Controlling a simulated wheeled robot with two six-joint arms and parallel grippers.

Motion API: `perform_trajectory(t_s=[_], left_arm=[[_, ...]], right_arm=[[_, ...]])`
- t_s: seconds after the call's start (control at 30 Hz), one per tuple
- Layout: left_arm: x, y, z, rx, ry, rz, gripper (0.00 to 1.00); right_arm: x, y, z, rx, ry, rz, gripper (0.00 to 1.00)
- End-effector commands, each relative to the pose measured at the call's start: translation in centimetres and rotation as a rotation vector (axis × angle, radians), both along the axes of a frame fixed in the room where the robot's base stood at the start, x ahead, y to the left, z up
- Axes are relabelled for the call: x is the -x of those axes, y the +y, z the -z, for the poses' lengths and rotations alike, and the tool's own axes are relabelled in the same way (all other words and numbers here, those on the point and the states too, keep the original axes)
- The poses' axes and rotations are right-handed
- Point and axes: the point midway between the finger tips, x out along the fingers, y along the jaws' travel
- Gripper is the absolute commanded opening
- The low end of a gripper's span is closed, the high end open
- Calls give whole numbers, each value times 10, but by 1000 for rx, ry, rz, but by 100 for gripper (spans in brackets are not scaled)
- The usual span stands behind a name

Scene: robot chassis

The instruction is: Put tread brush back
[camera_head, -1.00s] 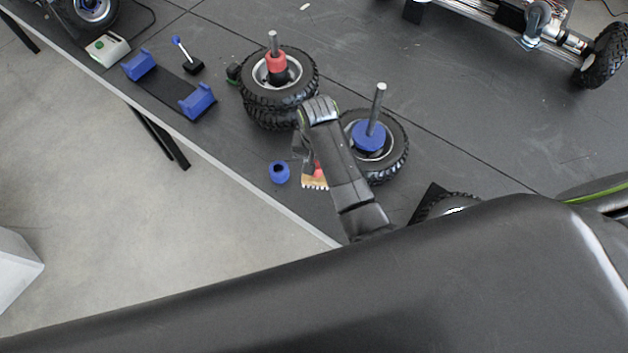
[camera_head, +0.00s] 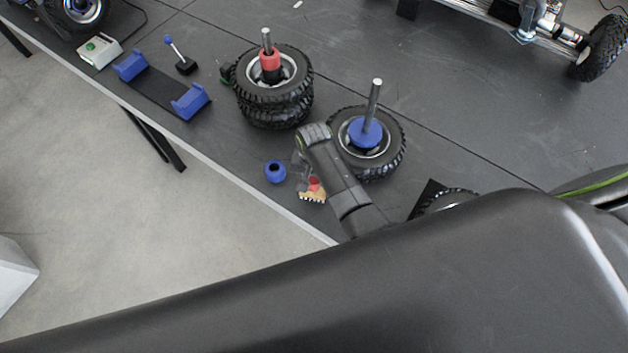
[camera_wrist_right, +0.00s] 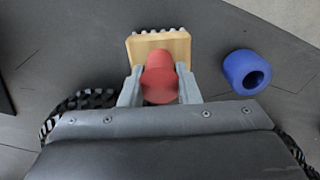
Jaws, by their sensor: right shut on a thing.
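The tread brush has a wooden block with pale bristles (camera_head: 312,197) and a red handle (camera_wrist_right: 160,78). My right gripper (camera_wrist_right: 160,92) is shut on the red handle, one finger on each side of it. In the right wrist view the wooden block (camera_wrist_right: 158,44) lies just beyond the fingertips with its bristles along the far edge. In the head view my right gripper (camera_head: 307,178) is partly hidden by its own arm, near the table's front edge. A blue ring-shaped holder (camera_head: 275,171) stands left of the brush, apart from it; it also shows in the right wrist view (camera_wrist_right: 246,72). My left gripper is not in view.
A tyre with a blue hub and metal post (camera_head: 393,150) stands right of my wrist. Stacked tyres with a red collar (camera_head: 275,109) stand behind. A black stand with blue ends (camera_head: 160,90) lies at the left. A wheeled chassis (camera_head: 500,22) is at the back right.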

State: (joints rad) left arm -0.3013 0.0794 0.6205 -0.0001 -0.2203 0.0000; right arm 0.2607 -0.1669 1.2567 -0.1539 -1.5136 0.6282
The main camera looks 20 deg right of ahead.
Motion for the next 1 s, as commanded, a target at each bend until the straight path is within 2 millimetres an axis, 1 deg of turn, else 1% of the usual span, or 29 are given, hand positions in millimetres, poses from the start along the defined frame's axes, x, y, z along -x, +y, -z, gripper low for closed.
perform_trajectory(t_s=[0.03, 0.27, 0.43, 0.47, 0.6, 0.87, 1.0], left_arm=[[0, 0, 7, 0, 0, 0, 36], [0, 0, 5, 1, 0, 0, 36], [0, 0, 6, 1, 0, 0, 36], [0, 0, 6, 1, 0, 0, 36], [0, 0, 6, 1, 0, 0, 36], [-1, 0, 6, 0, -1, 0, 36], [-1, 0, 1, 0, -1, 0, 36]], right_arm=[[-1, 0, 7, 0, -1, 0, 8], [-1, 0, 5, 0, -1, 0, 8], [0, 0, 8, 0, -1, -1, 8], [0, 0, 8, 0, -1, 0, 32], [0, 0, 8, 0, -1, 0, 50], [0, 0, 8, -1, 0, -1, 51], [0, 0, 0, -1, 0, -1, 51]])
